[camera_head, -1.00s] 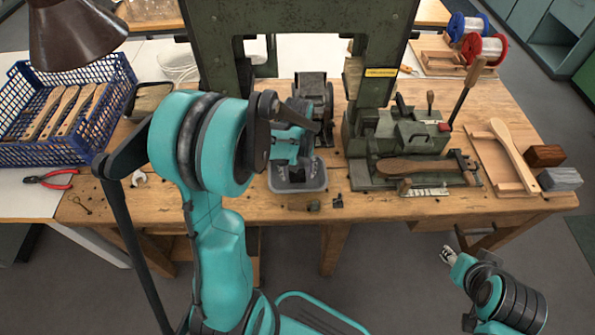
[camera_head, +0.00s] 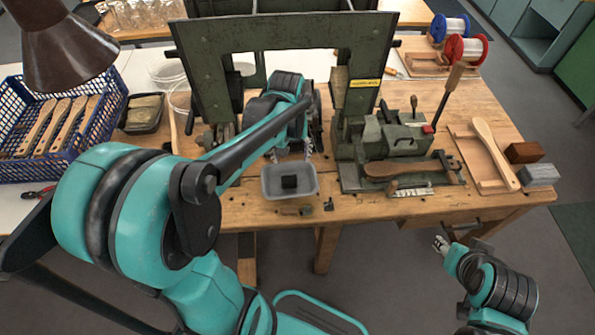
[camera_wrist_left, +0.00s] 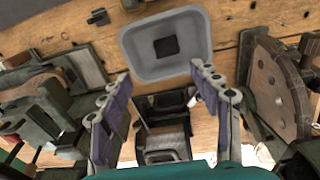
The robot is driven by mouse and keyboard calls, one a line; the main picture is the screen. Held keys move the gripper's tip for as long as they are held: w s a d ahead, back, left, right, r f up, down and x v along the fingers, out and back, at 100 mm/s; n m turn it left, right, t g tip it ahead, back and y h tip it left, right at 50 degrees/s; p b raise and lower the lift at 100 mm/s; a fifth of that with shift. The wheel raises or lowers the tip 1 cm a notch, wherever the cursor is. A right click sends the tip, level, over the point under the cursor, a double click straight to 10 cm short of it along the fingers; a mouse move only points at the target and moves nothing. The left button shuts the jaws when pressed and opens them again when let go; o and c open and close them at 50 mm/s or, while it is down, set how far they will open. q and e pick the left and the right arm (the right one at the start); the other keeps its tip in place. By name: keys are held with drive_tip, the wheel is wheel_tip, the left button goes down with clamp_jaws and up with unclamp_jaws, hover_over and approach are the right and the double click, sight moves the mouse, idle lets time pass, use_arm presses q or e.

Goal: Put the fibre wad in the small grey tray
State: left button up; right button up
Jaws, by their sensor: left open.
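The small grey tray (camera_head: 268,189) stands near the front edge of the bench. A small dark block, which looks like the fibre wad (camera_head: 290,182), lies on its floor. The left wrist view also shows the grey tray (camera_wrist_left: 198,40) with the dark wad (camera_wrist_left: 166,47) inside, apart from the walls. My left gripper (camera_head: 293,152) is just behind the tray, open. In the wrist view its fingers (camera_wrist_left: 160,82) are spread with nothing between them. My right gripper (camera_head: 440,243) hangs in front of the bench at the right, too small to tell its jaws.
A green press frame (camera_head: 270,38) stands behind my left arm. A green clamping machine (camera_head: 400,135) is right of the tray. Small dark parts (camera_head: 329,204) lie in front of the tray. A blue crate (camera_head: 90,128) and a dark tray of tan fibre (camera_head: 143,113) are left.

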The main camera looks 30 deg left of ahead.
use_arm(q)
drive_tip(key=s+d+r+m+t, duration=0.4)
drive_tip(key=s+d+m+t, duration=0.2)
drive_tip(key=s+d, duration=0.2)
drive_tip(key=shift+s+d+r, duration=0.3)
drive_tip(key=shift+s+d, duration=0.1)
drive_tip(key=shift+s, duration=0.5)
